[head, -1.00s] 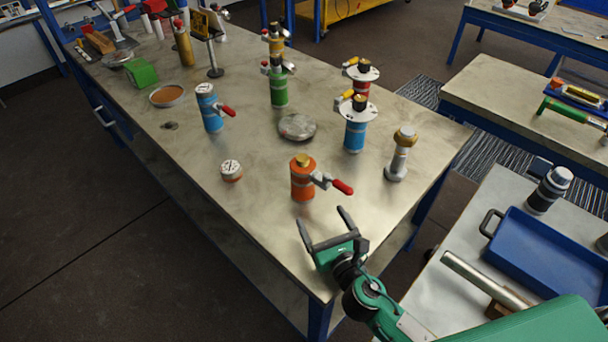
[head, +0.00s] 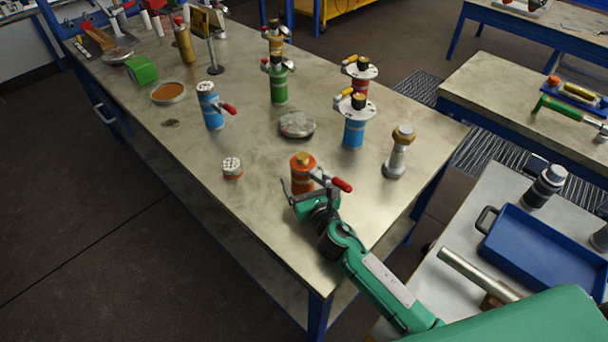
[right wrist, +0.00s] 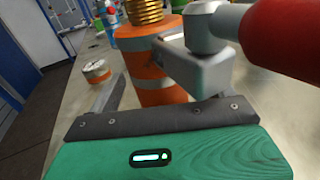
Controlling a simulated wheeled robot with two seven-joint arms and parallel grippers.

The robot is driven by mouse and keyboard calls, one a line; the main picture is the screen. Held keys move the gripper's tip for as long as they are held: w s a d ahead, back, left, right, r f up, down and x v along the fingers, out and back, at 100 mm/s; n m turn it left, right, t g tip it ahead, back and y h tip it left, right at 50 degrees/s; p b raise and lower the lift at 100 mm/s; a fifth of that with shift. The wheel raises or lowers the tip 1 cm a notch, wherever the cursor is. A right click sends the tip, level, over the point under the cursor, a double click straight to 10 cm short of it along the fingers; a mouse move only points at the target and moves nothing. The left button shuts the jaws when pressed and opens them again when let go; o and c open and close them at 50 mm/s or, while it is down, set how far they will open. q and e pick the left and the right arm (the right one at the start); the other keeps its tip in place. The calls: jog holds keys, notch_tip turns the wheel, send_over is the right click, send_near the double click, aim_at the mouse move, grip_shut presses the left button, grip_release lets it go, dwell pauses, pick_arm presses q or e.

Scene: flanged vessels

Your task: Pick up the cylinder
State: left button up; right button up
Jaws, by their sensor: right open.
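The orange cylinder (head: 302,175) stands upright near the table's front corner, with a brass top and a grey side valve with a red handle (head: 342,184). In the right wrist view the orange cylinder (right wrist: 152,62) stands just ahead, with the red handle (right wrist: 270,35) large at the upper right. My right gripper (head: 308,186) is open at the cylinder's near side. One finger (right wrist: 108,95) shows left of the cylinder; the other is largely hidden behind the valve. I cannot tell whether the fingers touch it. My left gripper is not in view.
A small orange and white capped piece (head: 232,168) sits to the left. Blue cylinders (head: 211,108) (head: 354,132), a green one (head: 278,85), a flat grey disc (head: 297,125) and a grey post with a brass top (head: 397,155) stand farther back. The front-left table area is clear.

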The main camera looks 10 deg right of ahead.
jog(key=shift+w+a, duration=0.1)
jog(key=shift+w, duration=0.55)
jog(key=c, duration=1.3)
jog(key=shift+c, duration=1.1)
jog(key=shift+r, duration=0.2)
